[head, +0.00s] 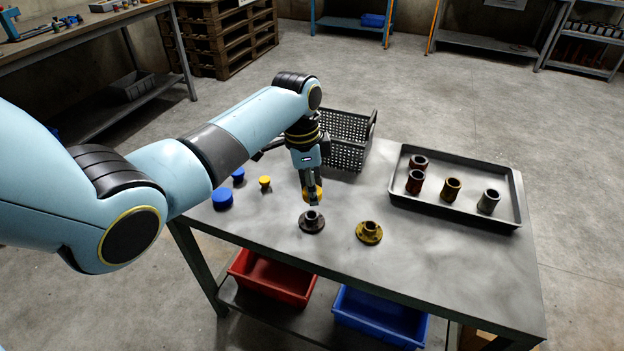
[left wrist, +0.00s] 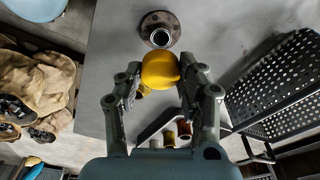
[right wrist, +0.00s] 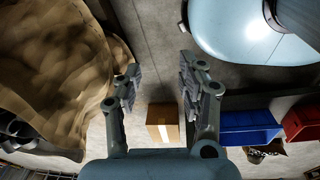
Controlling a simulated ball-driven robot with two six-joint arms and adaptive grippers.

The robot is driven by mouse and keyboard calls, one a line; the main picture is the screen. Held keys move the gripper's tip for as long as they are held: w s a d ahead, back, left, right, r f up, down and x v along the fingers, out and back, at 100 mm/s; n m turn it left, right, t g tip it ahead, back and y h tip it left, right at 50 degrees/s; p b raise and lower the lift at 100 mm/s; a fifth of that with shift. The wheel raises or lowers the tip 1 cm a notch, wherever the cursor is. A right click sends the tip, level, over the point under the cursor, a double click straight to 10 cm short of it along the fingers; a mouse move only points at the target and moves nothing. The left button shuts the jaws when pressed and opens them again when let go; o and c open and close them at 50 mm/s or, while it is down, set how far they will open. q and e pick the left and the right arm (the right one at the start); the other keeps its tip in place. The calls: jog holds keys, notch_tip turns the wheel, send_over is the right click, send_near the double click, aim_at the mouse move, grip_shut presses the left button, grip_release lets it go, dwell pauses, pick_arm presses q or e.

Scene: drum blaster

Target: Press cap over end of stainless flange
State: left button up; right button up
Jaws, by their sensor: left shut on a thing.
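My left gripper (head: 312,190) is shut on a yellow cap (head: 314,196) above the table. The cap also shows between the fingertips in the left wrist view (left wrist: 160,69). A grey-brown flange with a bright metallic neck (head: 312,222), apparently the stainless one, lies on the table just below the cap. In the left wrist view the flange (left wrist: 160,29) shows beyond the cap, its neck open and uncovered. The cap looks apart from it. A brass-coloured flange (head: 369,232) lies to the right. My right gripper (right wrist: 158,85) is open and empty, away from the table top.
Blue caps (head: 222,198) and a small yellow cap (head: 265,182) stand at the table's left. A black perforated basket (head: 346,135) stands behind the gripper. A dark tray (head: 450,213) with several pipe pieces is at right. Red (head: 272,279) and blue (head: 380,316) bins sit below.

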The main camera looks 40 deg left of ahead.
pick_arm(q)
jog(key=shift+f+b, duration=0.2)
jog(key=shift+b, duration=0.1)
jog(key=shift+f+b, duration=0.6)
jog(key=shift+b, duration=0.05)
notch_tip(320, 180, down, 3)
jog(key=b, duration=0.3)
jog(key=shift+f, duration=0.45)
pick_arm(e)
jog(key=shift+s+f, duration=0.3)
jog(key=shift+f, duration=0.6)
jog(key=shift+s+f, duration=0.35)
jog(key=shift+f, duration=0.55)
jog(key=shift+s+f, duration=0.3)
jog(key=shift+f, duration=0.6)
pick_arm(q)
jog(key=shift+p, duration=0.5)
pick_arm(e)
jog(key=shift+d+r, duration=0.15)
jog(key=shift+r, duration=0.55)
pick_arm(q)
jog(key=shift+f, duration=0.45)
pick_arm(e)
jog(key=shift+f, duration=0.1)
jog(key=shift+w+r, duration=0.1)
jog(key=shift+r, duration=0.2)
pick_arm(q)
jog(key=shift+f, duration=0.25)
